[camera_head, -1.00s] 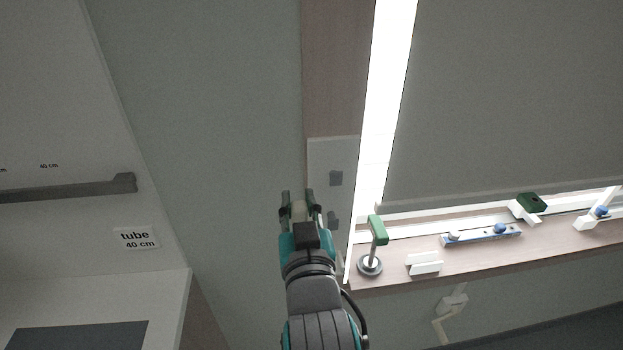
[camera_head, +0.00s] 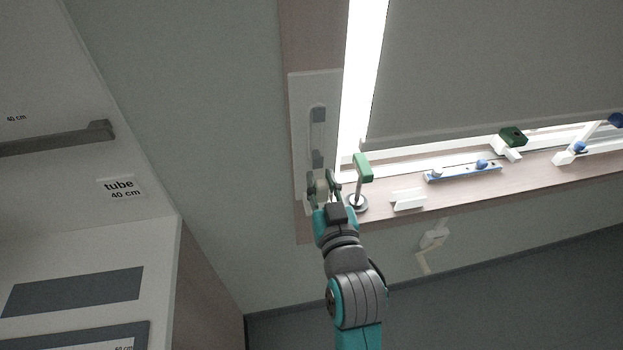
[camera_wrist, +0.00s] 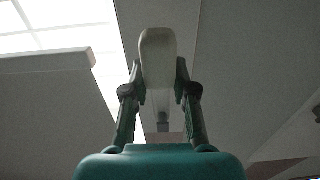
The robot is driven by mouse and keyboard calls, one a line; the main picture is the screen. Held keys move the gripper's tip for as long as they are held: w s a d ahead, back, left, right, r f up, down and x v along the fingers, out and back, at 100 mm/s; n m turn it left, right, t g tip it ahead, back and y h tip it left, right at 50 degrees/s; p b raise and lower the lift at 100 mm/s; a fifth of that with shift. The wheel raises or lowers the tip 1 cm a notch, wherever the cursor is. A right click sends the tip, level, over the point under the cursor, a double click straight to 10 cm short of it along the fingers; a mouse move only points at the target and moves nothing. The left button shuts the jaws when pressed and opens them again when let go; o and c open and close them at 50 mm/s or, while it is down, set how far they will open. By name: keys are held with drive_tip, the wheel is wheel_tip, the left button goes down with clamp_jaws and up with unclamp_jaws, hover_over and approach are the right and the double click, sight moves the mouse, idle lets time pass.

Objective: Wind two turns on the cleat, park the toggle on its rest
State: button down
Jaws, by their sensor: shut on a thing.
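My gripper (camera_head: 321,184) is shut on a pale, rounded toggle (camera_wrist: 158,58), which stands up between the fingertips in the wrist view. In the head view the gripper is just below the lower grey horn of the cleat (camera_head: 318,115), over the lower part of its pale wall plate (camera_head: 299,92). The cleat shows as two grey blocks, one above the other. I cannot make out a cord or any turns on it. A white angled holder (camera_head: 408,200) stands on the sill to the right and is empty; it may be the toggle's rest.
A green-topped crank handle (camera_head: 363,167) on a round base stands on the sill close right of my gripper. A blue bar with knobs (camera_head: 463,171) and a green-capped white latch (camera_head: 512,138) lie further right. A cabinet with a grey handle (camera_head: 58,138) is at left.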

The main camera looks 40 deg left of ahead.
drive_tip(key=shift+v, duration=3.5)
